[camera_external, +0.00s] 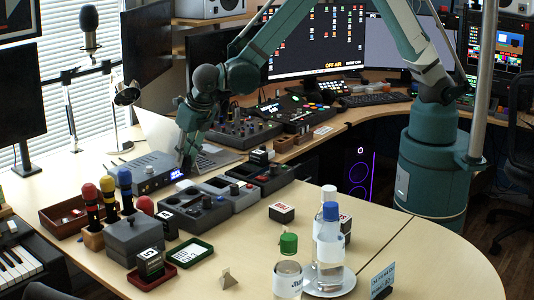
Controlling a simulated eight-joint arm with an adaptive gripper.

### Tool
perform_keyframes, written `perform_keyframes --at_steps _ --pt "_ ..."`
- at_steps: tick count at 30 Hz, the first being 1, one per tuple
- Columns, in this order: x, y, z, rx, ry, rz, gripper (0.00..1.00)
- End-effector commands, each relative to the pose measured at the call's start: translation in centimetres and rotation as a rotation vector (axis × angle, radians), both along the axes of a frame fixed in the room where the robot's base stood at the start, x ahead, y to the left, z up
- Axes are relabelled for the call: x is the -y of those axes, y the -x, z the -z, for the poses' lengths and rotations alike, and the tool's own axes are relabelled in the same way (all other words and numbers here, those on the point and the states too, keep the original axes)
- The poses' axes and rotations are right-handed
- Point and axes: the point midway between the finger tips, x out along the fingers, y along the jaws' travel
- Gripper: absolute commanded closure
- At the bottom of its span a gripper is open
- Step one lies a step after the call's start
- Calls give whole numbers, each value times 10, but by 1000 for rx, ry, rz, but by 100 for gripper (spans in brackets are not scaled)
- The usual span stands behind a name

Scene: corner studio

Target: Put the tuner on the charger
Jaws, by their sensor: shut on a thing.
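A row of grey dock-like units (232,196) stands just in front and to the right of the gripper. One of them may be the charger, but its label is too small to read. I cannot tell whether the held thing touches the box below.
Microphones with coloured tops (124,182) stand at the left by a dark grey box (133,238). A red tray (168,279) and a green tray (205,244) lie in front. The desk between is mostly clear.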

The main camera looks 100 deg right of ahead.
Motion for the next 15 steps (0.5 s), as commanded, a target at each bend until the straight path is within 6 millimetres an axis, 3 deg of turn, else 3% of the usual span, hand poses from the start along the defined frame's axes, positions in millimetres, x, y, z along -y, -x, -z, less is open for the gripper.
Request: perform_keyframes --at_steps 9,15 --pt "0 0 30 0 0 0 89" --pt "0 0 37 0 0 0 89"
